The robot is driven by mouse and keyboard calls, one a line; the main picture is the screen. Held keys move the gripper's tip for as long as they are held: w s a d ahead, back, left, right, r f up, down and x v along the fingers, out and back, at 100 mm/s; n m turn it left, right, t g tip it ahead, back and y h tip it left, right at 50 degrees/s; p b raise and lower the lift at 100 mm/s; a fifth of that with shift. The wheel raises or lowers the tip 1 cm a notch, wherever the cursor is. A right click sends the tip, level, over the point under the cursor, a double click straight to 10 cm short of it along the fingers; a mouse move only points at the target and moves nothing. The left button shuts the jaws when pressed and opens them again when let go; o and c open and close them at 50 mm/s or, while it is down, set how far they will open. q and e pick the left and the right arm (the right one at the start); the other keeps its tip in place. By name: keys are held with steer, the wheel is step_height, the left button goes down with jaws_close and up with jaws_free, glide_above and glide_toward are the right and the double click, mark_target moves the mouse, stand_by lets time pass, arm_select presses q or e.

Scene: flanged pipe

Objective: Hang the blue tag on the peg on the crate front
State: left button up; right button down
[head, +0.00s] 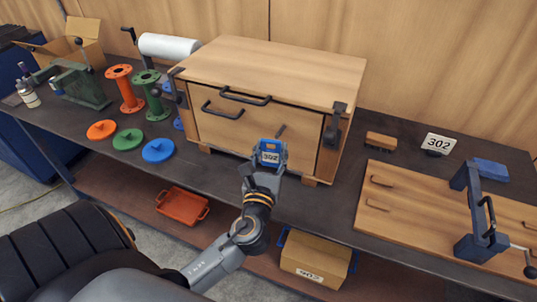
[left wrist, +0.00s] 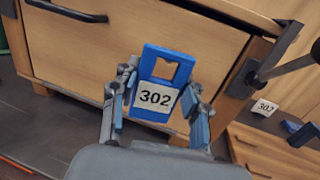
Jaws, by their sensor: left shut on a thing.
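The blue tag (head: 269,146) has a white label reading 302 and a cut-out near its top; it also shows in the left wrist view (left wrist: 150,112). My left gripper (head: 268,164) is shut on the tag, a finger at each side, and holds it upright in front of the crate's lower front. The wooden crate (head: 250,122) stands on the bench. A short dark peg (head: 281,130) sticks out of its front, just above and right of the tag. In the left wrist view I cannot make out the peg. My right gripper is not in view.
The crate's dark handle (head: 236,107) is left of the peg, and a latch (head: 334,128) is at its right edge. Flanged pipes (head: 127,88) and coloured discs (head: 158,150) stand left. A brush (head: 381,141), a number sign (head: 438,144) and a wooden board (head: 400,210) lie right.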

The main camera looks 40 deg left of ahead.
mark_target(278, 149)
arm_select(q)
steer(key=shift+x, duration=0.9)
steer(key=shift+w+a+f+b, duration=0.15)
steer(key=shift+w+b, duration=0.05)
steer(key=shift+w, duration=0.85)
steer(key=shift+w+a+f+b, duration=0.15)
steer(key=shift+w+b, duration=0.05)
steer(key=shift+w, duration=0.85)
steer(key=o, duration=1)
steer(key=shift+w, duration=0.1)
steer(key=shift+f, duration=0.15)
steer(key=f+b, duration=0.1)
steer(key=s+f+b, duration=0.1)
steer(key=shift+s+d+f, duration=0.15)
steer(key=shift+f, duration=0.25)
